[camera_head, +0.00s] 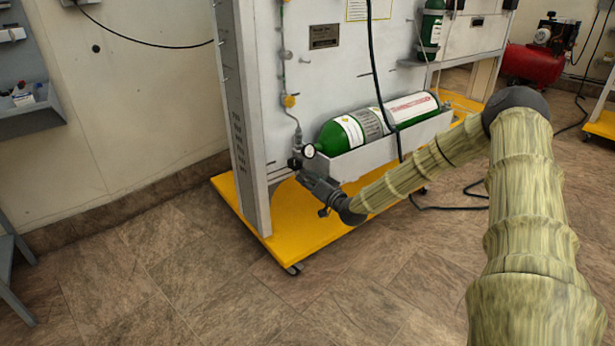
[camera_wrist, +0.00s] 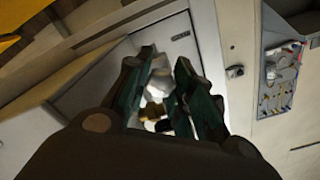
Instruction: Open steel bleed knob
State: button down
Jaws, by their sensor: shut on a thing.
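My gripper (camera_head: 301,171) is at the valve end of the green oxygen cylinder (camera_head: 334,137), just below a small round gauge (camera_head: 309,151). In the wrist view its two dark green fingers (camera_wrist: 165,72) stand on either side of a pale steel piece (camera_wrist: 160,82), which I take to be the steel bleed knob, and the gripper is shut on it. A brass fitting (camera_wrist: 152,110) shows nearer the palm. The fingers hide much of the knob, and I cannot tell how far it is turned.
The cylinder lies in a grey tray (camera_head: 385,143) on the trainer panel (camera_head: 335,75). A grey upright post (camera_head: 245,120) stands left of my gripper. A black hose (camera_head: 375,75) hangs before the cylinder. The yellow base (camera_head: 300,240) juts out below.

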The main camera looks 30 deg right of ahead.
jog(key=n+p, duration=0.3)
jog(key=n, duration=0.1)
jog(key=shift+r+p, duration=0.2)
jog(key=shift+p, duration=0.1)
jog(key=n+p, duration=0.3)
jog(key=n, duration=0.2)
jog(key=n+p, duration=0.2)
jog(key=n, duration=0.2)
jog(key=shift+f, duration=0.1)
jog(key=n+p, duration=0.2)
jog(key=n, duration=0.3)
jog(key=shift+a, duration=0.1)
jog(key=n+p, duration=0.1)
jog(key=n, duration=0.2)
jog(key=shift+a+f+n, duration=0.1)
jog(key=shift+n, duration=0.2)
jog(key=n+p, duration=0.1)
jog(key=n, duration=0.3)
jog(key=shift+f+n, duration=0.1)
jog(key=shift+n, duration=0.2)
jog(key=n, duration=0.4)
jog(key=shift+f, duration=0.15)
jog(key=shift+a+n, duration=0.1)
jog(key=shift+n, duration=2.1)
